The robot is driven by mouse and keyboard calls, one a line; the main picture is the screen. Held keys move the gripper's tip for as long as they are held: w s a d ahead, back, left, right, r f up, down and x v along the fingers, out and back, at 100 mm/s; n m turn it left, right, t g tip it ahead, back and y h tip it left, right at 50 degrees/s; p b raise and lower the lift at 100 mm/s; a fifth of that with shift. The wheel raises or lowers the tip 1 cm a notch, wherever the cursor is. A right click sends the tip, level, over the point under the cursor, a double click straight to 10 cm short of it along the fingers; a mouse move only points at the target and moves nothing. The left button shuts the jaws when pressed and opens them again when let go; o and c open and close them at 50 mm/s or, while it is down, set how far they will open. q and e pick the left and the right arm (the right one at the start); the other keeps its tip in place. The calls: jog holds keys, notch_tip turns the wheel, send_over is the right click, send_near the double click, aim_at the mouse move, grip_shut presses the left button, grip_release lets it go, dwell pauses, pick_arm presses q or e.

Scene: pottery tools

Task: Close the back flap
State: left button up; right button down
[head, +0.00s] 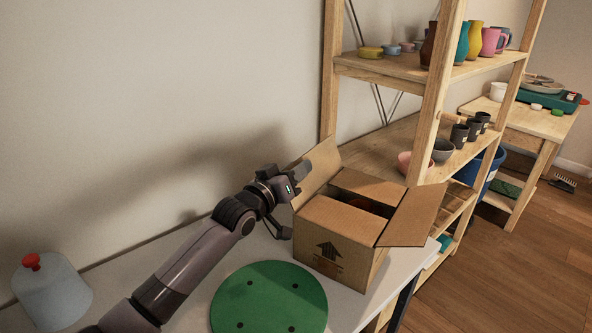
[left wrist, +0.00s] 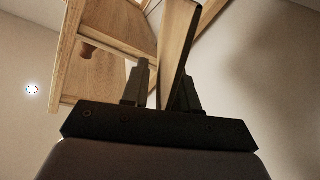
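The cardboard box (head: 335,238) stands on the white table with an arrow printed on its front. Its back flap (head: 318,182) stands up at the back left, partly in shadow. The right flap (head: 416,214) sticks outward, and other top flaps lie partly over the opening. A dark item shows inside. My left gripper (head: 279,227) is at the box's left side, close to the back flap. In the left wrist view its two fingers (left wrist: 164,90) are apart, with a tan panel running between or behind them; contact cannot be told. My right gripper is out of view.
A wooden shelf (head: 440,100) with pots, cups and bowls stands close behind and right of the box. A green disc (head: 268,298) lies in front of it. The wall runs along the back.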

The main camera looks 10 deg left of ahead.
pick_arm(q)
jog(key=v, duration=0.7)
jog(key=shift+s+f, duration=0.1)
jog(key=shift+s, duration=0.05)
dwell(0.4)
